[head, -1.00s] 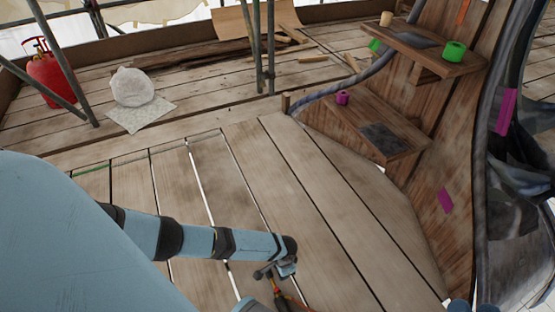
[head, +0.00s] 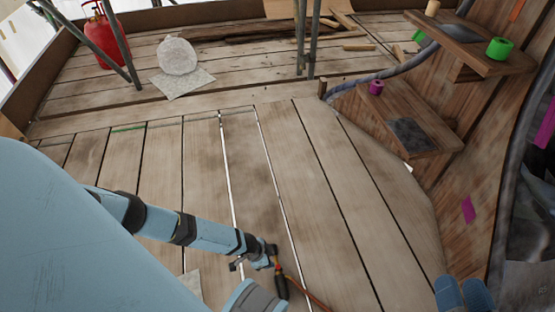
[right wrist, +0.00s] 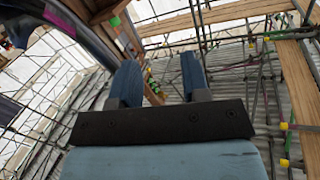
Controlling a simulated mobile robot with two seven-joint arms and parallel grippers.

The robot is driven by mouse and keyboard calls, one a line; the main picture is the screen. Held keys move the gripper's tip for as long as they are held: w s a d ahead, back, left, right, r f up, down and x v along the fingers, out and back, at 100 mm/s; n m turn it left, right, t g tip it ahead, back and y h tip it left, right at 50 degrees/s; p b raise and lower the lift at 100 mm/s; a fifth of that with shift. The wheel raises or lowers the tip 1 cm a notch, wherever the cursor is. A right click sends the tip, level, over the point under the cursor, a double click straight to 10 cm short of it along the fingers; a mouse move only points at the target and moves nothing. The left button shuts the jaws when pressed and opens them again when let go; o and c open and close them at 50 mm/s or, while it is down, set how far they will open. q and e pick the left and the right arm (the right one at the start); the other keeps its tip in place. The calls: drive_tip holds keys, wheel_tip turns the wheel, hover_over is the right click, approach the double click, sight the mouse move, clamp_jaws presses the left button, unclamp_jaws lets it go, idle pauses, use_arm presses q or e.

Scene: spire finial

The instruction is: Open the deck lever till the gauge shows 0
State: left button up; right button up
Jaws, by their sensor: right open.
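I cannot make out a deck lever or a gauge in either view. My right gripper (head: 464,294) shows at the bottom right edge of the head view, with blue fingertips in front of the wooden structure. In the right wrist view its two blue fingers (right wrist: 160,82) stand apart with nothing between them. My left arm comes in from the left and bends down near the bottom middle. Its fingers are not clear there. A black-and-orange handle-like thing (head: 281,284) with an orange hose lies beside the arm's end; I cannot tell whether it is held.
The plank deck (head: 330,215) is mostly clear in the middle. A wooden stepped structure (head: 475,175) stands at right with a purple roll (head: 376,87) and a green roll (head: 499,48). A red cylinder (head: 103,40), a white bag (head: 177,56) and scaffold poles (head: 300,40) stand farther back.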

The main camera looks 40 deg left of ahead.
sight(278, 266)
use_arm(q)
drive_tip(key=b+x, duration=0.2)
drive_tip(key=x, duration=0.3)
drive_tip(key=shift+a, duration=0.1)
drive_tip(key=b+x, duration=0.4)
drive_tip(key=x, duration=0.1)
drive_tip(key=shift+f, duration=0.1)
drive_tip(key=shift+w+f+b, duration=0.15)
drive_tip(key=shift+f+b, duration=0.15)
drive_tip(key=shift+b, duration=0.05)
use_arm(e)
drive_tip(key=w+n, duration=0.1)
drive_tip(key=w+d+n+t, duration=0.1)
drive_tip(key=n, duration=0.1)
drive_tip(key=w+d+f+n+y, duration=0.1)
drive_tip(key=shift+t, duration=0.3)
use_arm(q)
drive_tip(key=shift+d, duration=0.2)
clamp_jaws()
